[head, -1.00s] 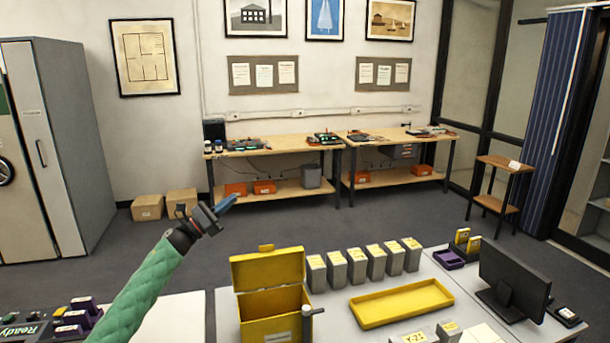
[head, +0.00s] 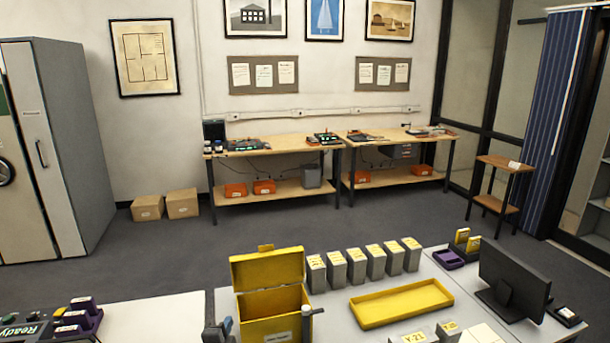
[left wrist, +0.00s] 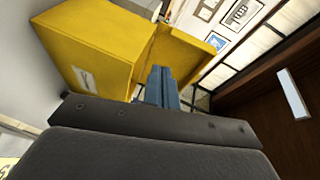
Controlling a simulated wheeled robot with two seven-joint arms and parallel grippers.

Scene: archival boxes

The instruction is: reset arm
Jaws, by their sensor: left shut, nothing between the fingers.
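My left gripper (head: 226,328) shows at the bottom of the head view, just left of the open yellow box (head: 272,312). I cannot tell whether the fingers touch the box. My right gripper is not in view.
A row of grey boxes (head: 358,265) stands behind a yellow tray (head: 398,302) on the table. A black monitor (head: 513,282) stands at the right. Purple holders (head: 75,318) sit at the lower left.

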